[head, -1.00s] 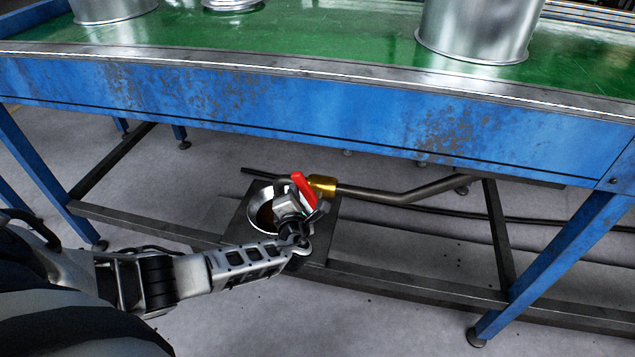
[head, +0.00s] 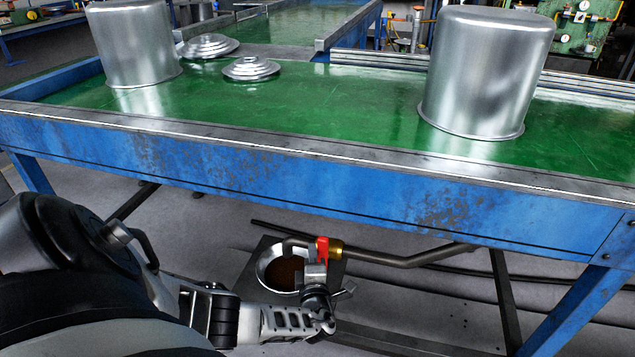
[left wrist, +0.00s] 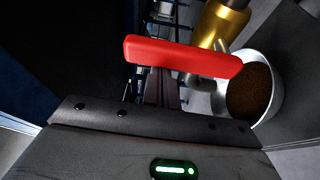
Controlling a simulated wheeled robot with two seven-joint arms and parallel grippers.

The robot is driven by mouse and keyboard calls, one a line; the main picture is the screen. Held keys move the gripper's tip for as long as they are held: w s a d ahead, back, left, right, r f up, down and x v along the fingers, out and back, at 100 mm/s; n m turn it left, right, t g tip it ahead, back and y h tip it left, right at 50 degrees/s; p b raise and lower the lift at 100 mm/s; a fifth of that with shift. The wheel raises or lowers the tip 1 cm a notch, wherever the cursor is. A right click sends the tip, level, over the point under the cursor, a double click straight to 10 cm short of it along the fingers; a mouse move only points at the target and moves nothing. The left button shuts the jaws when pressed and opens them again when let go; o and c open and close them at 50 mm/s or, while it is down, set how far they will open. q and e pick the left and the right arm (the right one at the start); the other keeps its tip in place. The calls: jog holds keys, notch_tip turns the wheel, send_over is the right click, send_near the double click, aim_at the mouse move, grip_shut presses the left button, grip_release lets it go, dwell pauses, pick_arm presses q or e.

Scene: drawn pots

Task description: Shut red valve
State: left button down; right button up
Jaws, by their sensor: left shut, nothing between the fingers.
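The red valve handle (head: 322,250) sits on a brass valve body (head: 336,247) at the end of a grey pipe below the table. In the left wrist view the red handle (left wrist: 183,57) lies crosswise to the brass body (left wrist: 222,25). My left gripper (head: 315,274) is shut and empty, close to the handle on its near side; whether it touches the handle is unclear. The bowl (head: 263,270), with brown contents, stands under the outlet and also shows in the left wrist view (left wrist: 273,103). My right gripper is out of view.
The blue-framed table (head: 300,174) with a green top spans the view above the valve. Two large metal pots (head: 480,75) and (head: 136,45) and two stepped lids (head: 250,68) and (head: 209,46) stand on it. A blue leg (head: 570,305) is at right.

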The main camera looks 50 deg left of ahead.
pick_arm(q)
jog(key=shift+w+d, duration=0.1)
jog(key=shift+d, duration=0.05)
jog(key=s+a+p, duration=0.1)
jog(key=s+a, duration=0.2)
jog(key=p+v, duration=0.2)
jog(key=v, duration=0.7)
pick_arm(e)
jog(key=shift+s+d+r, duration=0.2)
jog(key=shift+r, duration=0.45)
